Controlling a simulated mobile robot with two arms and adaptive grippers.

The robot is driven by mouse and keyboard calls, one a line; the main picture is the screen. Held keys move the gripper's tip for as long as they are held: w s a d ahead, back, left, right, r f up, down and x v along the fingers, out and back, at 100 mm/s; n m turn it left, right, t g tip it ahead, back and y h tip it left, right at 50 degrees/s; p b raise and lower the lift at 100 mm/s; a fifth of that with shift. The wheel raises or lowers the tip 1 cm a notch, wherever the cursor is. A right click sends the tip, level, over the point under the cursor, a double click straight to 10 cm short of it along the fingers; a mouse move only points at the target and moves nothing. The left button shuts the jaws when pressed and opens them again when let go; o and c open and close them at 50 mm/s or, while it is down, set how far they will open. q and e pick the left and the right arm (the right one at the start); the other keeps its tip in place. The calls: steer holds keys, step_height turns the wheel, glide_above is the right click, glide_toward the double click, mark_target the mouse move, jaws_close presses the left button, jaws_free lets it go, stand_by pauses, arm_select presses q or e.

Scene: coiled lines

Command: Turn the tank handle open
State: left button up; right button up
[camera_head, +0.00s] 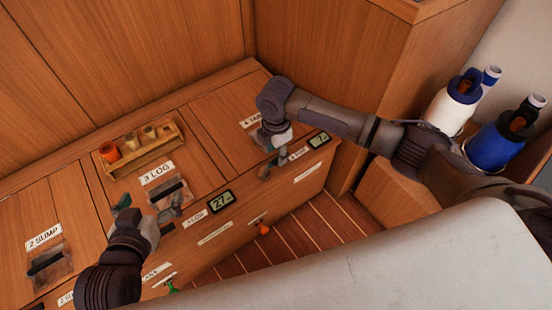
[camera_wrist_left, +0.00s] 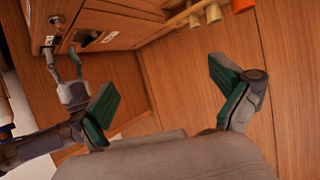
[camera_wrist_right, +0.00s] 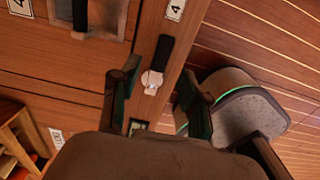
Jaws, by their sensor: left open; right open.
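The tank handle is a black lever (camera_wrist_right: 164,56) on a pale round hub, on a wooden strip below a label marked 4 in the right wrist view. My right gripper (camera_wrist_right: 158,92) is open, with its fingers on either side of the handle's hub end; I cannot tell whether they touch it. In the head view my right gripper (camera_head: 272,168) is at the bench's front edge by the 4 TANK label (camera_head: 251,120), and its arm and fingers hide the handle. My left gripper (camera_head: 146,208) is open and empty above the bench near the 3 LOG label (camera_head: 157,173).
A wooden rack (camera_head: 140,147) with small cups stands on the bench. Displays reading 27 (camera_head: 221,202) and 7 (camera_head: 318,140) sit along the front edge. An orange handle (camera_head: 264,229) is on the front face. White (camera_head: 450,108) and blue (camera_head: 494,145) bottles stand at the right.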

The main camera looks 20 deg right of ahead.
mark_target(273, 164)
steer(key=shift+f+b, duration=0.35)
steer(key=shift+f, duration=1.1)
arm_select(q)
steer(key=r+t, duration=0.1)
steer(key=w+r+t, duration=0.1)
steer(key=w+d+r+h, duration=0.1)
steer(key=r, duration=0.1)
steer(key=shift+d+t, duration=0.1)
steer(key=shift+t, duration=0.3)
arm_select(e)
jaws_close()
